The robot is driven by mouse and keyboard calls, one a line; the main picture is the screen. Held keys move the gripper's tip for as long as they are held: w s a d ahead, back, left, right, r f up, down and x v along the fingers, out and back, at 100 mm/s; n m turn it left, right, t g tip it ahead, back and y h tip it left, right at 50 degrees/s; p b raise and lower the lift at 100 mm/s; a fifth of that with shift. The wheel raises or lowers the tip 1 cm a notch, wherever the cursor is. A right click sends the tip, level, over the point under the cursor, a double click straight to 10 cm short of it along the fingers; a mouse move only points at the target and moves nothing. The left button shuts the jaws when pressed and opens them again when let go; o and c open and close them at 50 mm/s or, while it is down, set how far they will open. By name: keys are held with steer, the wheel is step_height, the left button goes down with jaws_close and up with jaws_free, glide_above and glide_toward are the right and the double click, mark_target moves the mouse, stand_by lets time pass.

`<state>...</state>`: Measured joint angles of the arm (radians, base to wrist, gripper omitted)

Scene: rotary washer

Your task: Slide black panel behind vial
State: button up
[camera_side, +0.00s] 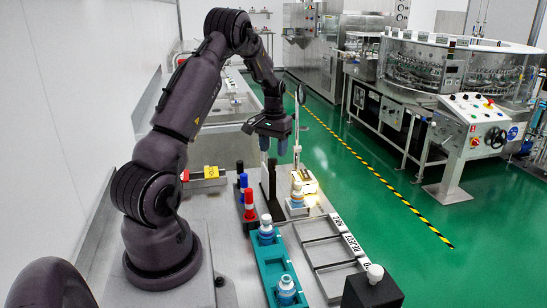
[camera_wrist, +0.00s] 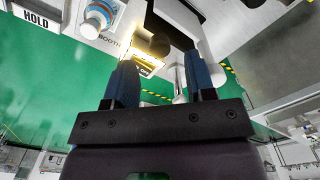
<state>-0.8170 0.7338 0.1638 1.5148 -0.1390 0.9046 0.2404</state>
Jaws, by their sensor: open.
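The black panel (camera_side: 268,180) stands upright on the bench, left of the lit booth in the side view. My gripper (camera_side: 273,149) is open, fingers pointing down, above the panel and booth area. Nothing shows held. In the wrist view the vial (camera_wrist: 98,17) is at the upper left, beyond the left finger. A dark shape (camera_wrist: 172,25) at the top, partly between and beyond the fingers of my gripper (camera_wrist: 160,68), may be the panel; I cannot tell.
Blue, black and red-capped markers or bottles (camera_side: 249,205) stand left of the panel. A grey divided rack (camera_side: 325,250) lies at the right. A thin post with a round head (camera_side: 298,120) rises behind the booth.

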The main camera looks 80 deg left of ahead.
mark_target(274, 159)
steer(key=shift+f, duration=1.75)
jaws_close()
steer(key=d, duration=1)
steer(key=shift+d, duration=0.3)
jaws_free()
